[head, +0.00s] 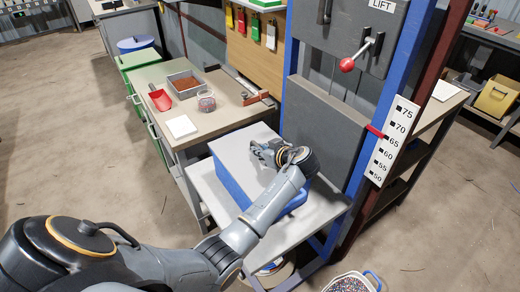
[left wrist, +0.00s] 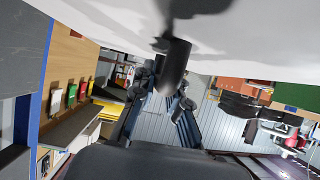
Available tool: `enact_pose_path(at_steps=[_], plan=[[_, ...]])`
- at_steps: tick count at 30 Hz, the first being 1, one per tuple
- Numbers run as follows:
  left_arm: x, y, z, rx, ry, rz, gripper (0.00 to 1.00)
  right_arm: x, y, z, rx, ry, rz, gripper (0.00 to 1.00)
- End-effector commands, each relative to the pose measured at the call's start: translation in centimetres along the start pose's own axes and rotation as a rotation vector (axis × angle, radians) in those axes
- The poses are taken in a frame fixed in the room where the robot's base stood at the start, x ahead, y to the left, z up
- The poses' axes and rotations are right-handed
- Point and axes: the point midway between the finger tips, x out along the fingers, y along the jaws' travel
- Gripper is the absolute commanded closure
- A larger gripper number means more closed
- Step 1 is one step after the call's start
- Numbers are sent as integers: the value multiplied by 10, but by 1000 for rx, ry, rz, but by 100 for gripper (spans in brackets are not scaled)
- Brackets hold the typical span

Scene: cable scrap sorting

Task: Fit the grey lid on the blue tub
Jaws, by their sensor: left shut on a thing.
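The blue tub (head: 232,184) stands on the pale platform of the lift. The grey lid (head: 236,148) lies over its top and covers the opening. From this angle I cannot tell whether the lid's edge is fully seated or slightly raised. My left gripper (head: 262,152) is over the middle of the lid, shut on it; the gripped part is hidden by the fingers. In the left wrist view a pale surface, likely the lid (left wrist: 265,35), fills the top, with a dark rounded part in front of it. My right gripper is not in view.
The lift platform (head: 315,218) has a bare strip at the front right. A bench to the left holds a grey tray (head: 186,84), a red scoop (head: 160,99), a jar (head: 206,101) and a white pad (head: 181,126). A red-knobbed lever (head: 348,64) is on the lift panel.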

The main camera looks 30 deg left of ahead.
Motion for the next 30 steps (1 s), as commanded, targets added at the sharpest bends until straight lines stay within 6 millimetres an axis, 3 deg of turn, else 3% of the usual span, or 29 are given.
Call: enact_pose_path(at_steps=[2, 3, 7, 19, 30], plan=[[0, 0, -1, -1, 2, 1, 100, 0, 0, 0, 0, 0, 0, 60], [0, 0, -1, -1, 2, 1, 84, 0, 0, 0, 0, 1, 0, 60], [0, 0, -1, -1, 2, 0, 60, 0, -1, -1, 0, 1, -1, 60], [-8, 0, 1, -1, -2, 1, 60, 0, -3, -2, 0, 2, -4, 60], [-82, 1, 0, -3, -2, 4, 60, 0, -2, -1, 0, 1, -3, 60]])
